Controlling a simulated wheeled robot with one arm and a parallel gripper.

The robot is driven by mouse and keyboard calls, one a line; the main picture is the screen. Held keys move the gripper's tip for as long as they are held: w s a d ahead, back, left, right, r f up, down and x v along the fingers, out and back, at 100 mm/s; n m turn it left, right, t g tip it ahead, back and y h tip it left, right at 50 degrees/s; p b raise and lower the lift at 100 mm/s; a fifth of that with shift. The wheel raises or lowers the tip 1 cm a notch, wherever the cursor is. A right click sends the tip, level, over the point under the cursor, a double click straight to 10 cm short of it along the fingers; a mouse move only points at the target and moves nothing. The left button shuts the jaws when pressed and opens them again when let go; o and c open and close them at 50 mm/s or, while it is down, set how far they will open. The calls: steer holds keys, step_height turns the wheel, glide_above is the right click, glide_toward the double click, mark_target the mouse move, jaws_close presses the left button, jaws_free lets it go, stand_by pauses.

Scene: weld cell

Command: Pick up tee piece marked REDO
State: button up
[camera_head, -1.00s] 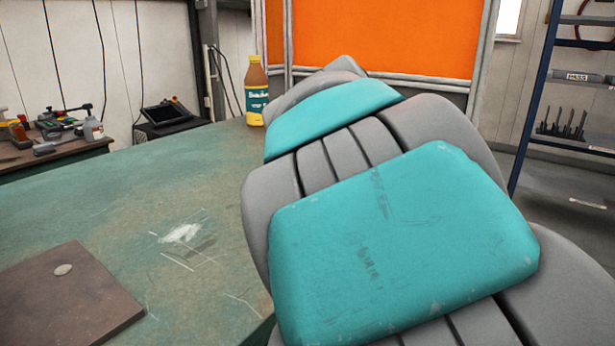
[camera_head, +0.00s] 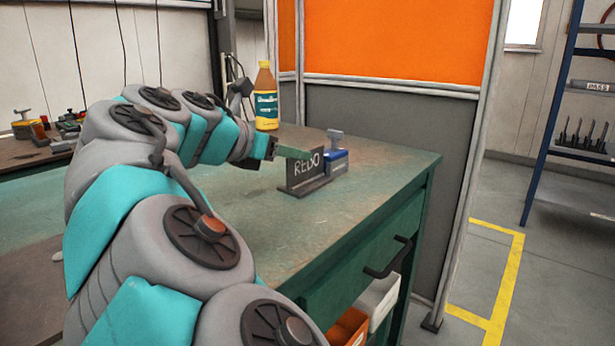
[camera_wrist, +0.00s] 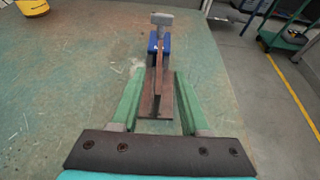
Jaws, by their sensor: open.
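A grey tee piece (camera_head: 335,139) stands up from a blue block (camera_head: 337,162) near the bench's right end. A dark sign (camera_head: 307,172) reading REDO stands directly beside the block. In the wrist view the tee piece (camera_wrist: 162,19) and blue block (camera_wrist: 153,44) are straight ahead, beyond the sign's edge (camera_wrist: 157,92). My gripper (camera_wrist: 159,75) is open and empty, its green fingers on either side of the sign plate, short of the block. In the head view one finger of my gripper (camera_head: 300,153) overlaps the sign's top; the other is hidden. Contact with the sign cannot be told.
A yellow bottle (camera_head: 266,98) stands further back on the green bench (camera_head: 385,172). An orange and grey screen (camera_head: 390,125) stands behind the bench. Bins (camera_head: 375,300) sit under the drawer. A blue rack (camera_head: 550,110) is at the right. Bench right of the block is clear.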

mark_target(306, 168)
steer(key=x, duration=0.5)
steer(key=shift+w+r, duration=0.15)
steer(key=shift+r, duration=0.05)
steer(key=shift+c, duration=0.2)
jaws_close()
steer(key=shift+r, duration=0.1)
stand_by(0.8)
